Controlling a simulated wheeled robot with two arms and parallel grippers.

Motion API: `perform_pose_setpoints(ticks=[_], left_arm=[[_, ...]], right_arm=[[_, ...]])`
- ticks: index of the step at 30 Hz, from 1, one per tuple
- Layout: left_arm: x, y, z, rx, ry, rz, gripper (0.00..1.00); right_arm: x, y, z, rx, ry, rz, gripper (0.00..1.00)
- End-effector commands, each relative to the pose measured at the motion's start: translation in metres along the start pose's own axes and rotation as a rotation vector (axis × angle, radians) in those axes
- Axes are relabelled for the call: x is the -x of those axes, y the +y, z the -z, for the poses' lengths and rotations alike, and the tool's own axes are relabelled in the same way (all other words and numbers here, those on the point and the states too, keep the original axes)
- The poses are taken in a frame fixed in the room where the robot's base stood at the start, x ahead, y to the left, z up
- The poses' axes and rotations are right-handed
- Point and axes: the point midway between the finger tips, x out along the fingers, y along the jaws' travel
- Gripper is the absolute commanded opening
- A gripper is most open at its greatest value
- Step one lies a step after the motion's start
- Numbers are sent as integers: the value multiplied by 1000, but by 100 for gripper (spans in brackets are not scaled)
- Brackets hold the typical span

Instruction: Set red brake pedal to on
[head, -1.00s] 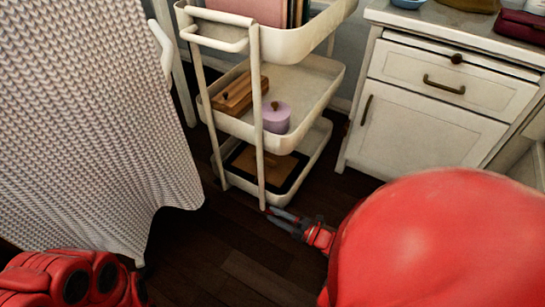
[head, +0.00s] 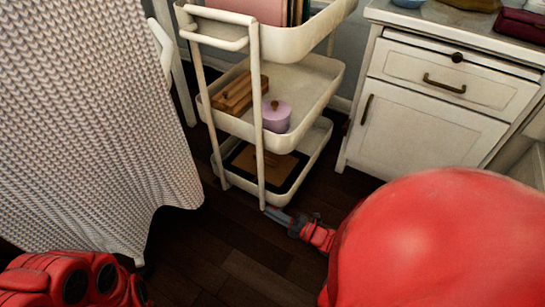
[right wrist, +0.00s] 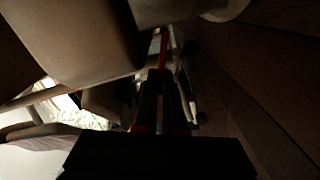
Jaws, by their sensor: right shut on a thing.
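A cream rolling cart (head: 262,120) with three trays stands at the centre of the head view. My right gripper (head: 275,215) is low at the foot of the cart's front post, near the floor. Its fingers are together. In the right wrist view, a narrow red piece (right wrist: 163,48), which looks like the brake pedal, shows at the tips of my right gripper (right wrist: 162,75), under the cart's lower tray. The dim light hides the exact contact and the pedal's position. In the head view the pedal is hidden. My left gripper does not show, only red parts of my left arm.
A white cabinet (head: 430,105) stands right of the cart, with cloths on top. A knitted blanket (head: 90,130) hangs at the left. A wooden box (head: 238,94) and lilac pot (head: 276,117) sit on the middle tray. Dark floor (head: 215,255) is open in front.

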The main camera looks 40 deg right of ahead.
Motion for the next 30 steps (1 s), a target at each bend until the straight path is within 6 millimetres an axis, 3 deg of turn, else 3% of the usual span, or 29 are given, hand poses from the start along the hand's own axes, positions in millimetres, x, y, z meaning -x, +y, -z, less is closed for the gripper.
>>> perform_pose_setpoints(ticks=[11,30], left_arm=[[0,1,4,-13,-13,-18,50],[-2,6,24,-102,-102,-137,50]], right_arm=[[-1,-8,0,112,2,0,0],[0,-38,-11,610,1,2,0]])
